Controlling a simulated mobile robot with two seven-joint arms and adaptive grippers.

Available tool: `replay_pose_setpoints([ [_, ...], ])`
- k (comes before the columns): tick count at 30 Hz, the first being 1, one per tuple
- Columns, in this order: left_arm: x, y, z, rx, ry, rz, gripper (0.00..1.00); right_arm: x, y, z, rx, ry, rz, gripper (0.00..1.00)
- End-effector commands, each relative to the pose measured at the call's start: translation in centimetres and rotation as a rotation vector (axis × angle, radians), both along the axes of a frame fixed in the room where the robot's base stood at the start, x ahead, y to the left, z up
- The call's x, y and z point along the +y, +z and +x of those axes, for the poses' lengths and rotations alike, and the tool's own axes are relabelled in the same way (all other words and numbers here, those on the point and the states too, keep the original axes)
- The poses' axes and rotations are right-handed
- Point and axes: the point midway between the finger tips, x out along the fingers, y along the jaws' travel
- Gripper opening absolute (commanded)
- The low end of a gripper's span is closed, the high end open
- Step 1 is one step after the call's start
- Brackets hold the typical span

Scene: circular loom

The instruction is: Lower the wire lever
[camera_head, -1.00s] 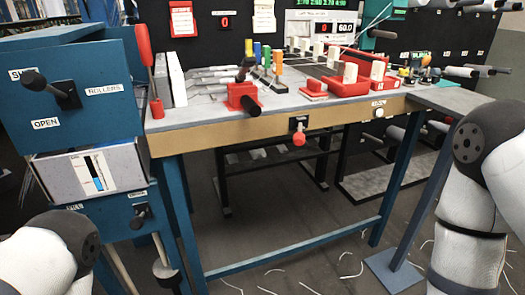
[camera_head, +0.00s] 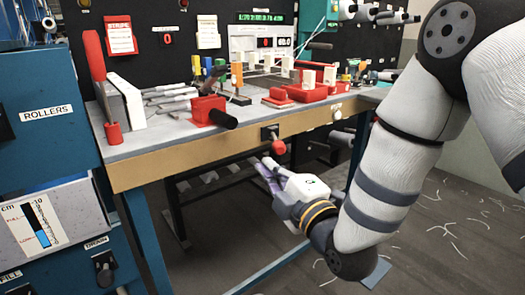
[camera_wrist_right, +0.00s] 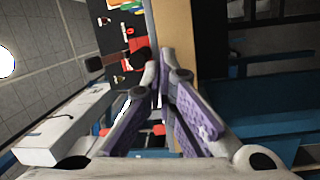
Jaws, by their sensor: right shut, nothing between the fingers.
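A small lever with a red knob (camera_head: 278,147) sticks out from a dark plate on the table's front edge; no label names it the wire lever. A red block with a black handle (camera_head: 222,118) stands on the tabletop behind it. My right gripper (camera_head: 264,166) is just below and left of the red knob, in front of the table's edge, apparently not touching it. In the right wrist view its purple-padded fingers (camera_wrist_right: 167,76) come together at the tips with nothing between them. My left gripper is out of view.
The wooden table edge (camera_head: 200,153) runs above my right gripper. A blue cabinet (camera_head: 40,130) with a ROLLERS label stands at the left. Red blocks (camera_head: 303,94) and coloured pegs occupy the tabletop.

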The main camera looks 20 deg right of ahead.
Motion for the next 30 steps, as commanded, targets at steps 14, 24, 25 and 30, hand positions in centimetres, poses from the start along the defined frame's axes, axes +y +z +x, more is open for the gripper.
replay_pose_setpoints([
  [14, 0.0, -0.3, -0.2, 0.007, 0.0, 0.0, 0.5, 0.9, 0.2, 6.0, 0.002, -0.001, 0.004, 0.0],
  [24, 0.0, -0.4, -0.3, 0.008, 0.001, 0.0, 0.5, -1.0, 0.1, 9.5, 0.004, -0.003, 0.004, 0.0],
  [25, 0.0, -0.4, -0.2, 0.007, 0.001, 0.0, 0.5, -1.3, 0.1, 9.4, 0.003, -0.002, 0.003, 0.0],
  [30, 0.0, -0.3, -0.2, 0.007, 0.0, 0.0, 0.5, -2.3, -0.2, 9.2, 0.004, 0.0, 0.003, 0.0],
])
